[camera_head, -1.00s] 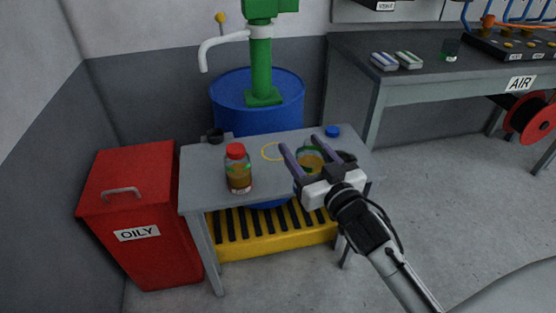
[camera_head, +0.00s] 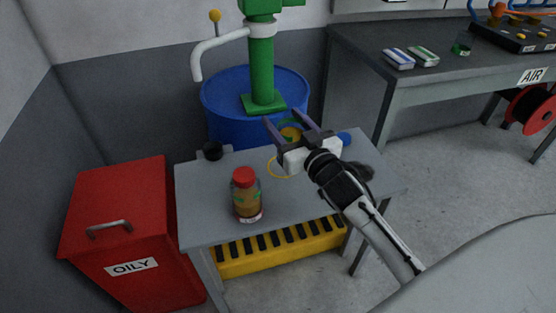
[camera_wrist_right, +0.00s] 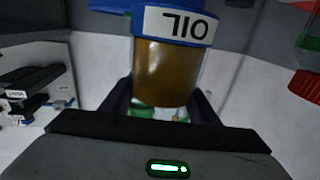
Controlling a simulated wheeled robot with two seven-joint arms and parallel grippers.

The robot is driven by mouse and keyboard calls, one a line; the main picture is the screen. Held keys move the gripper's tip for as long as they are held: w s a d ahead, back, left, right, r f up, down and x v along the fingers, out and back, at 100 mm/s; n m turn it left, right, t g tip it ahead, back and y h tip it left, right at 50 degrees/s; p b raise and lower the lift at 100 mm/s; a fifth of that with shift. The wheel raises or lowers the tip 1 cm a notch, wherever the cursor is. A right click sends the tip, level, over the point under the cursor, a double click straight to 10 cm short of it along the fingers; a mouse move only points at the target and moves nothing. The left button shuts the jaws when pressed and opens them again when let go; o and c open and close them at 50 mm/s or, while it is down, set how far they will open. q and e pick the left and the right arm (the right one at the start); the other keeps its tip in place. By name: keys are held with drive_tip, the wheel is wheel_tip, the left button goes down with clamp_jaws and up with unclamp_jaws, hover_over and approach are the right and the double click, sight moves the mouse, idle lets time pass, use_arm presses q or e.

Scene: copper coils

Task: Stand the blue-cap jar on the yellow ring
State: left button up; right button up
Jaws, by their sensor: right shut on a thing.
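My right gripper (camera_head: 291,118) is shut on a jar (camera_head: 291,134) with amber contents. The wrist view shows the jar (camera_wrist_right: 167,75) between the fingers, with a blue band and a white OIL label, upside down in that picture. No blue cap shows on its upper end in the head view, and its height above the table is hard to judge. The yellow ring (camera_head: 279,168) lies flat on the grey table (camera_head: 212,193), below the jar in the picture and partly hidden by the gripper. My left gripper is not in view.
A red-cap jar (camera_head: 246,196) stands left of the ring. A black cup (camera_head: 212,151) is at the back left. A small blue object (camera_head: 345,138) sits at the back right, partly hidden. The blue drum (camera_head: 225,96) with its green pump (camera_head: 260,70) stands behind the table.

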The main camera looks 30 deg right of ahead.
drive_tip(key=f, duration=0.1)
drive_tip(key=f+b, duration=0.1)
drive_tip(key=f, duration=0.3)
drive_tip(key=shift+s+f, duration=0.15)
drive_tip(key=shift+s, duration=0.1)
drive_tip(key=shift+f+b, duration=0.25)
drive_tip(key=shift+b, duration=0.1)
wheel_tip(320, 180, down, 3)
drive_tip(key=shift+f+b, duration=0.15)
drive_tip(key=shift+b, duration=0.5)
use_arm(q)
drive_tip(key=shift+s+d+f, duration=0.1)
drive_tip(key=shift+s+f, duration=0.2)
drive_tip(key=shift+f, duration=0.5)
use_arm(e)
drive_tip(key=shift+f, duration=0.1)
drive_tip(key=o, duration=1)
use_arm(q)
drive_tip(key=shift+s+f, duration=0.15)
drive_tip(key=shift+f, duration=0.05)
use_arm(e)
drive_tip(key=shift+o, duration=1.2)
